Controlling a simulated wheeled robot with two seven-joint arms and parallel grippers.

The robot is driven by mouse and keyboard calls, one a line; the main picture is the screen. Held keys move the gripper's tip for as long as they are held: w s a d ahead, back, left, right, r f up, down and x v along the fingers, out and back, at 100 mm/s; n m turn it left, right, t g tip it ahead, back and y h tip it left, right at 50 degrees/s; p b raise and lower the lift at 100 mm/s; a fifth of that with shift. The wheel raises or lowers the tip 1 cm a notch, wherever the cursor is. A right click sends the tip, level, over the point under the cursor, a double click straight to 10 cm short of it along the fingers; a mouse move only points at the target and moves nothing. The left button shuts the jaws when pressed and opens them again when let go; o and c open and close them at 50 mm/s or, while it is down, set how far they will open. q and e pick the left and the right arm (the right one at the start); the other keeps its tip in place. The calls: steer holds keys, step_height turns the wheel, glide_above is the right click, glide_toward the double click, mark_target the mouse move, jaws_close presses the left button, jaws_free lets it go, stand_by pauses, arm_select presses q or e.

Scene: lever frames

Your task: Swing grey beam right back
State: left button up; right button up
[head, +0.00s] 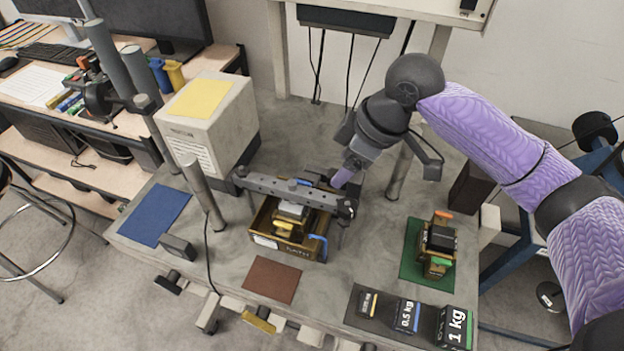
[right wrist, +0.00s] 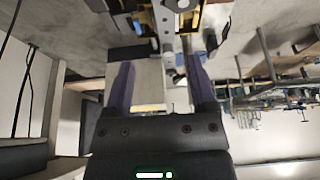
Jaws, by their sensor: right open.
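The grey beam (head: 285,188) lies level across the top of a brown box (head: 265,220), its left end at the left and its right end near a dark joint at the right. My right gripper (head: 343,178) is at the beam's right part, coming from above and behind. In the right wrist view the gripper (right wrist: 161,85) has its fingers apart, with the beam (right wrist: 168,22) running in from the top towards the gap between them. Whether the fingers touch the beam cannot be told. My left gripper does not show.
Grey posts stand beside the beam, one at left (head: 202,190) and one at right (head: 398,175). A pale box with yellow top (head: 205,120) stands behind left. A green mat (head: 412,262) holds a small device. Black weights (head: 455,325) line the front edge.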

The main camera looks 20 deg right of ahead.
mark_target(322, 196)
steer(key=shift+a+f, duration=0.1)
steer(key=shift+f, duration=0.4)
steer(key=x, duration=0.3)
steer(key=shift+s+a+f+b, duration=0.2)
steer(key=shift+s+f+b, duration=0.1)
steer(key=shift+s+b, duration=0.05)
steer(key=x, duration=0.5)
steer(key=shift+w+b, duration=0.1)
steer(key=shift+b, duration=0.3)
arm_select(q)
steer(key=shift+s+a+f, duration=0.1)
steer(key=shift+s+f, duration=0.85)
arm_select(e)
steer(key=shift+c, duration=0.3)
jaws_close()
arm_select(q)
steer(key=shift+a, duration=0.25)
